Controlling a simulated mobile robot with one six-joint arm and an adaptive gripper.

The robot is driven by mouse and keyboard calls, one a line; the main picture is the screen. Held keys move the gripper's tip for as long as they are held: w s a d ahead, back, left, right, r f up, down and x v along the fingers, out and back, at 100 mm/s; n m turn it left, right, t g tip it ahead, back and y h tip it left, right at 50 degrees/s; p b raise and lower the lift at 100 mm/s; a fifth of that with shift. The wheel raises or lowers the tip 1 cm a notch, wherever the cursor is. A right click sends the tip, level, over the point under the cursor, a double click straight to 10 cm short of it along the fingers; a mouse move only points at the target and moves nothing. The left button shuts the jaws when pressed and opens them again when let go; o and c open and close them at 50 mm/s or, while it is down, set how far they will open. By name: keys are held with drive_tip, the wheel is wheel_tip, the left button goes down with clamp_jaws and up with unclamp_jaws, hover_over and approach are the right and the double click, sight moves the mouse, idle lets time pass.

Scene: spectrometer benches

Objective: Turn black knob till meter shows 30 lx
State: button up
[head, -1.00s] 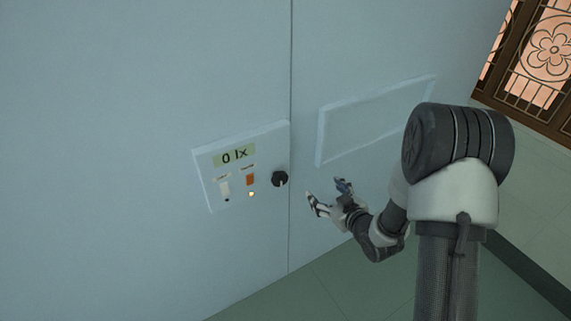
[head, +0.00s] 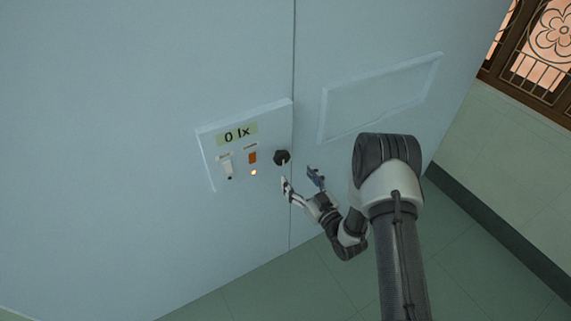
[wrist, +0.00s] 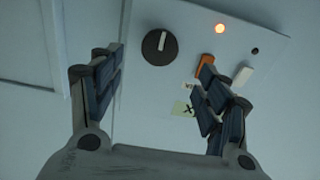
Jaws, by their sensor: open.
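The black knob (head: 282,157) sits at the right side of a white control panel (head: 208,162) in the head view. In the wrist view the knob (wrist: 160,47) shows a white pointer line and lies beyond and between my fingers. The meter (head: 237,134) reads 0 lx. In the wrist view my right-hand finger hides most of the meter (wrist: 183,109). My gripper (head: 302,178) is open and empty, just below and right of the knob in the head view, apart from it. Its fingers also show in the wrist view (wrist: 158,85).
An orange switch (head: 252,157) and a white switch (head: 227,168) sit left of the knob. A small lamp (head: 253,173) glows orange. A raised blank panel (head: 380,98) is on the wall to the right. Open floor lies below.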

sight(283, 160)
drive_tip(key=b+x, duration=0.1)
drive_tip(key=x, duration=0.7)
drive_tip(key=shift+w+a, duration=0.25)
drive_tip(key=shift+w, duration=0.05)
drive_tip(key=shift+c, duration=0.5)
drive_tip(key=c, duration=1)
